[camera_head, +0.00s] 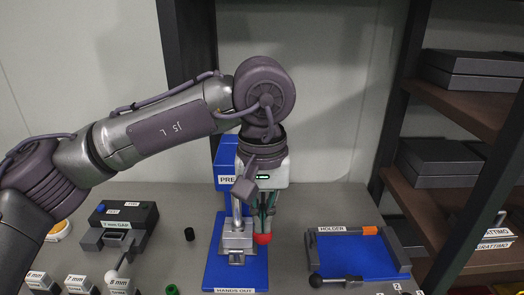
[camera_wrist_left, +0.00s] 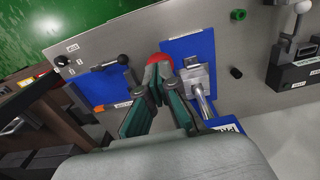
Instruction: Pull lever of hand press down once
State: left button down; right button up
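The hand press stands on a blue base plate (camera_head: 225,272) labelled "HANDS OUT", with a blue column (camera_head: 226,155) behind and a metal ram and block (camera_head: 237,238) in front. The lever's red ball knob (camera_head: 263,239) sits low, just right of the block; it also shows in the left wrist view (camera_wrist_left: 158,60). My left gripper (camera_head: 264,228) reaches down from above, and its fingers converge on the red knob, which sits between the tips. The lever's rod is mostly hidden by my gripper. My right gripper is in neither view.
A blue holder tray (camera_head: 355,257) with a black-knobbed lever is right of the press. A black gauge block (camera_head: 122,217) and several labelled blocks are at left. A shelf rack (camera_head: 440,190) bounds the right.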

pick_arm(q)
jog(key=shift+f, duration=0.55)
jog(key=shift+s+r, duration=0.1)
jog(key=w+r+p, duration=0.2)
jog(key=r+p, duration=0.5)
jog(key=r, duration=0.2)
jog(key=w+r+p, duration=0.2)
jog(key=r+p, duration=0.5)
jog(key=r, duration=0.3)
jog(key=shift+w+p, duration=0.15)
jog(key=shift+p, duration=0.2)
jog(key=shift+f, duration=0.1)
dwell(0.7)
